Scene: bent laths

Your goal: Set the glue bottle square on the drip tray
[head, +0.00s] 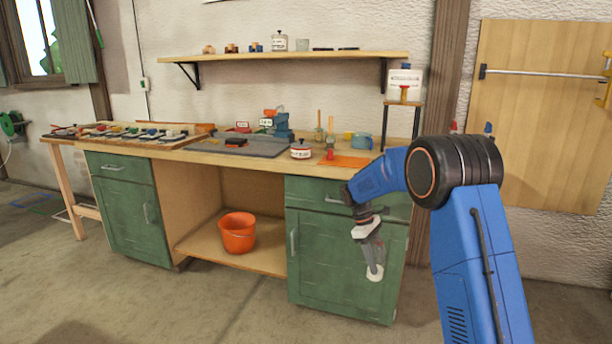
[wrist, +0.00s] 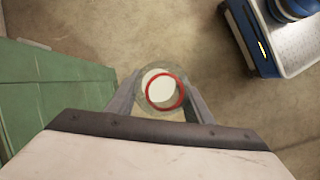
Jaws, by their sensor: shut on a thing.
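My gripper (head: 373,258) hangs pointing down in front of the green cabinet, below bench-top height. It is shut on a round, partly clear thing (head: 375,273), which I take to be the glue bottle. In the wrist view this thing (wrist: 158,87) shows end-on between the fingers, with a clear rim, a red ring and a white middle. Its label and full shape are hidden. A flat orange piece (head: 347,161) lies on the bench top at the right end. I cannot tell whether it is the drip tray.
The bench top holds a white pot with a red band (head: 300,149), a dark grey mat (head: 240,145) and several tools. A white container (head: 405,79) stands on a small stand at the back right. An orange bucket (head: 238,233) sits on the low shelf. The floor before the bench is clear.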

